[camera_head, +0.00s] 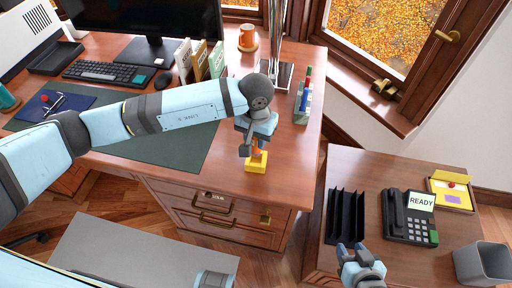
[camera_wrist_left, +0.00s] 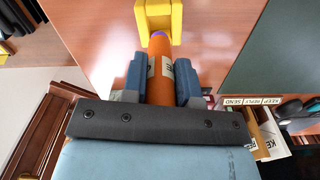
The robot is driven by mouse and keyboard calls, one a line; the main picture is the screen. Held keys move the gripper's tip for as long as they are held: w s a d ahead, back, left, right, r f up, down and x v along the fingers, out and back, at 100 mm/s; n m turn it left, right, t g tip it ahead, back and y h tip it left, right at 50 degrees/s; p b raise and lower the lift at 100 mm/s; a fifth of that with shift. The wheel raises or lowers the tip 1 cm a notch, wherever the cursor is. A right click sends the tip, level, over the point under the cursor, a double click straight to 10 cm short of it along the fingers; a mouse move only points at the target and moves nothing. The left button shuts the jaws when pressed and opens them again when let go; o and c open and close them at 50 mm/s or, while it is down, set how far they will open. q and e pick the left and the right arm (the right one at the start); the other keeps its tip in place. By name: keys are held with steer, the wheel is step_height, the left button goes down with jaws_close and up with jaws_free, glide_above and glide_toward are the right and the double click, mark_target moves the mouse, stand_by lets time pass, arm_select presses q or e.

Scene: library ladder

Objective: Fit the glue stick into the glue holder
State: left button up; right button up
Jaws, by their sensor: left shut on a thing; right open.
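My left gripper (camera_head: 256,140) is shut on an orange glue stick (camera_wrist_left: 160,72) with a pale label and a purple end. The stick points down toward the yellow glue holder (camera_head: 256,164), which stands at the front edge of the desk. In the left wrist view, the purple end is right at the edge of the yellow holder (camera_wrist_left: 176,22); whether it touches or has entered I cannot tell. The gripper hides much of the stick in the head view. My right gripper (camera_head: 359,254) is open and empty, near the front of the side table.
The desk (camera_head: 295,150) carries a green mat (camera_head: 180,150), keyboard (camera_head: 110,72), card stands and a pen holder (camera_head: 302,103). The side table at right carries a black file rack (camera_head: 345,215), a phone (camera_head: 408,217) and a yellow tray (camera_head: 450,190). A grey bin (camera_head: 483,264) is at far right.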

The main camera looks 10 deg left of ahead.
mark_target(256, 149)
arm_select(q)
step_height(256, 149, down, 5)
steer(key=shift+r, duration=0.2)
